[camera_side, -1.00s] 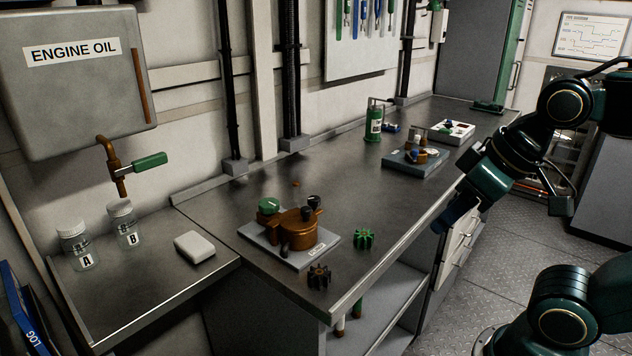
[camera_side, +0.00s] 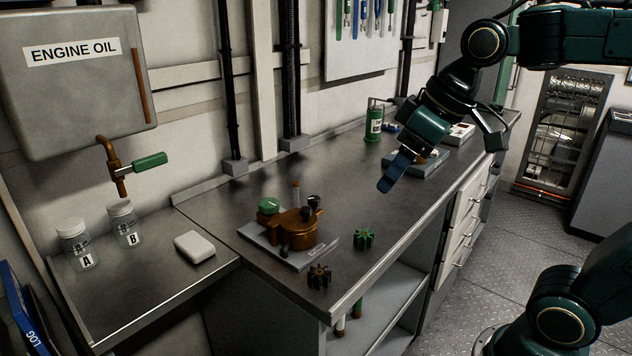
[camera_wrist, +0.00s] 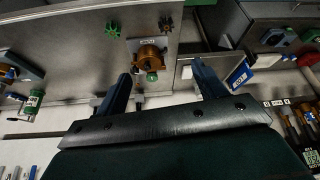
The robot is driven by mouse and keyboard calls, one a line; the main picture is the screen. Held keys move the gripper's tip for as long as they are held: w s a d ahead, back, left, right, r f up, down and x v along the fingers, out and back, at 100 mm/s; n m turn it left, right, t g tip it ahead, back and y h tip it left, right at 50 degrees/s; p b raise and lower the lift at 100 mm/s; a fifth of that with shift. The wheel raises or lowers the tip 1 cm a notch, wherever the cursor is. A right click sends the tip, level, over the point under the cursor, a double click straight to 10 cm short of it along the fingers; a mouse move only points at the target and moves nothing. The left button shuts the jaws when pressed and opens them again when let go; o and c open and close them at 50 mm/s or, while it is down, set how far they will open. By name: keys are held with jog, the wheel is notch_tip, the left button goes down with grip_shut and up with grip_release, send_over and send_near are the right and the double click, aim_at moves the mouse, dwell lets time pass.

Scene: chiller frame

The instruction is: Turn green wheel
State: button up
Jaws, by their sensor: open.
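A brown pump-like housing (camera_side: 298,228) sits on a grey plate on the bench in the side view. A green round wheel (camera_side: 268,205) is at its back left; it also shows in the wrist view (camera_wrist: 152,76), between my fingers in the picture. A separate green toothed gear (camera_side: 363,238) lies on the bench right of the plate, also in the wrist view (camera_wrist: 113,29). My gripper (camera_side: 388,186), with blue fingers, is above the bench, to the right of and apart from the housing. Its two fingers are spread and empty in the wrist view (camera_wrist: 163,80).
A dark gear (camera_side: 319,276) lies near the bench's front edge. A second plate with parts (camera_side: 418,163) and a green bottle (camera_side: 374,124) stand farther back. Jars A (camera_side: 78,248) and B (camera_side: 127,226) and a white block (camera_side: 194,247) are on the left bench. The mid-bench is clear.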

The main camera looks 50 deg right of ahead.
jog(key=w+r+n, duration=0.2)
jog(key=w, duration=0.7)
jog(key=n+g+y, duration=0.2)
jog(key=n, duration=0.3)
send_over(269, 202)
jog(key=s+d, duration=0.4)
notch_tip(269, 202, down, 10)
jog(key=shift+r, duration=0.25)
jog(key=shift+f, duration=0.15)
jog(key=x, duration=1.3)
jog(key=shift+w+a+f, duration=0.1)
jog(key=shift+a+f, duration=0.1)
jog(key=shift+a, duration=0.05)
jog(key=c, duration=1)
